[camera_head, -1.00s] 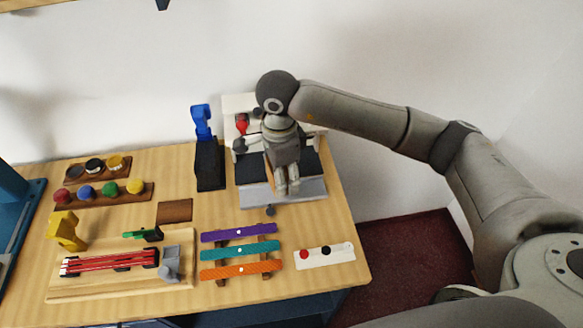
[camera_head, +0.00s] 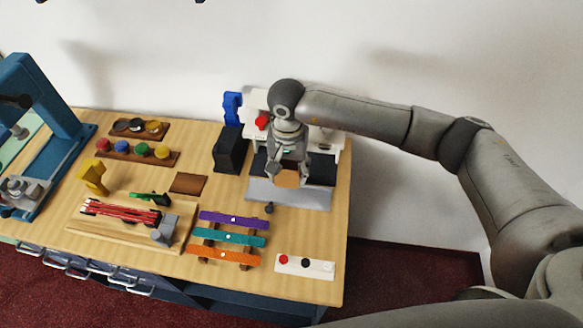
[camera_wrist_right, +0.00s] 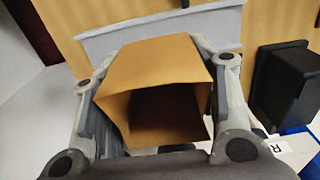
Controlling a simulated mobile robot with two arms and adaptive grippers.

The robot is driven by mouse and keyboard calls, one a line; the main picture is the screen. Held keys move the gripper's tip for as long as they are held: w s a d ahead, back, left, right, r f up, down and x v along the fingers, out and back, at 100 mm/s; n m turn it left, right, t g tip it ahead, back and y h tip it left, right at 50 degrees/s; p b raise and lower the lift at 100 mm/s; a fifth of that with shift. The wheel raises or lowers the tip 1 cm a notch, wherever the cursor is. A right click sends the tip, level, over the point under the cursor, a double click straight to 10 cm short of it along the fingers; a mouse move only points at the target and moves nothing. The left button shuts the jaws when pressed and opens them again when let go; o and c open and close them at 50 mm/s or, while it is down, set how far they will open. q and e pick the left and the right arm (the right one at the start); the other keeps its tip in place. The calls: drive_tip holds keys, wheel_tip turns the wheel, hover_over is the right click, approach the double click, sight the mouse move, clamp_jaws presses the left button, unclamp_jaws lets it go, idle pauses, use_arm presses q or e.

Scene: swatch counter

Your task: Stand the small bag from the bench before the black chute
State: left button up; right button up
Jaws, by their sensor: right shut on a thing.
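The small bag is a tan paper bag (camera_head: 287,180) in my right gripper (camera_head: 290,166). The gripper is shut on it, with one finger on each side. In the right wrist view the bag (camera_wrist_right: 155,65) has its open mouth towards the camera and a dark inside. In the head view it is over or just above the grey plate (camera_head: 300,195) of a white and black machine; whether it touches is unclear. A black box-like piece (camera_head: 228,150), perhaps the chute, stands left of the gripper. It also shows at the right of the wrist view (camera_wrist_right: 285,80).
A blue upright part (camera_head: 231,108) is behind the black piece. A brown square pad (camera_head: 188,183) lies in front-left of it. Coloured strips (camera_head: 230,236) on a rack and a white button panel (camera_head: 305,265) are nearer the front. A blue press (camera_head: 45,90) stands at the left.

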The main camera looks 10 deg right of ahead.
sight(289, 194)
drive_tip(key=shift+f+b, duration=0.3)
drive_tip(key=shift+f, duration=0.55)
drive_tip(key=shift+f+b, duration=0.8)
drive_tip(key=shift+f, duration=1.2)
drive_tip(key=shift+f+b, duration=0.6)
drive_tip(key=shift+b, duration=0.15)
drive_tip(key=o, duration=0.8)
drive_tip(key=shift+c, duration=0.2)
drive_tip(key=shift+r, duration=0.1)
wheel_tip(289, 194, up, 12)
drive_tip(key=shift+f, duration=0.1)
